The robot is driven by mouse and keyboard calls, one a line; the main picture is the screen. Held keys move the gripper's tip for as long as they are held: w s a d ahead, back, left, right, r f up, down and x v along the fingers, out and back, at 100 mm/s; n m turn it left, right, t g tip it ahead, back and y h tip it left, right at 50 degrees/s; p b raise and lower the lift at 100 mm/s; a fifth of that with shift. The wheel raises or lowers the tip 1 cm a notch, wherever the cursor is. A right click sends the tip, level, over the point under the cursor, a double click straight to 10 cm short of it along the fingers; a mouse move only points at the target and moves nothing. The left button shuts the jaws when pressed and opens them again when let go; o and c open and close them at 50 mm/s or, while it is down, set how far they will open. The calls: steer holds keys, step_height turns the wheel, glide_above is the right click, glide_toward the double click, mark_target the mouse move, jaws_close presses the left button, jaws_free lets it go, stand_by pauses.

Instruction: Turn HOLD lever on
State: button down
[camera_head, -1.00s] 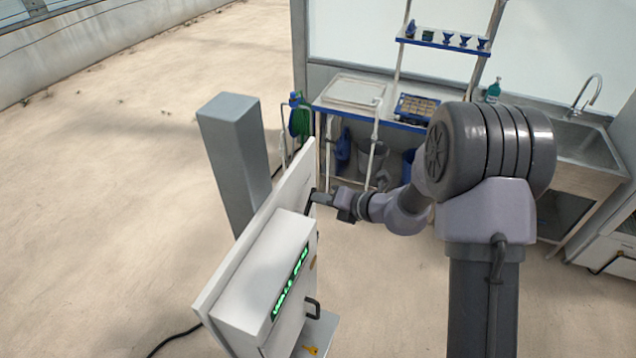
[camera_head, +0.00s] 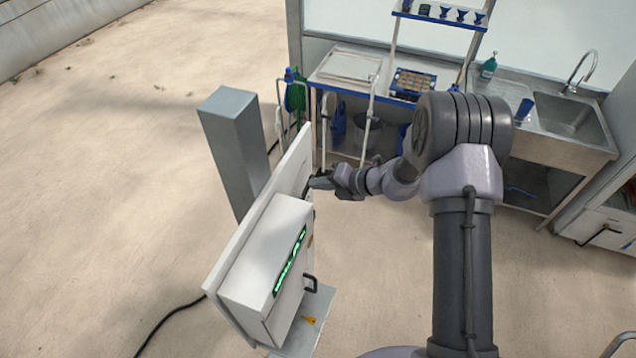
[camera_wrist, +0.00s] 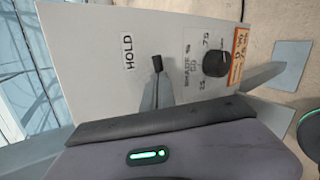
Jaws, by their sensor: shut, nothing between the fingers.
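The white control panel (camera_head: 257,215) stands in front of my arm in the head view. In the wrist view its grey face (camera_wrist: 95,85) carries a HOLD label (camera_wrist: 127,52). The HOLD lever (camera_wrist: 157,64) is a small black-tipped toggle to the right of that label, pointing up in the picture. My gripper (camera_head: 317,183) is shut and empty, close to the upper part of the panel's face. Whether it touches the lever cannot be told.
A black SHADE dial (camera_wrist: 215,62) and an orange label (camera_wrist: 239,52) sit right of the lever. The panel's box has a green display (camera_head: 290,262) and a black handle (camera_head: 310,283). A grey post (camera_head: 233,150) stands behind. A bench (camera_head: 340,82) and sink (camera_head: 570,115) are further back.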

steer(key=shift+s+a+r, duration=0.1)
steer(key=shift+s+a, duration=0.05)
steer(key=shift+s, duration=0.2)
steer(key=v, duration=1.4)
steer(key=shift+w, duration=0.2)
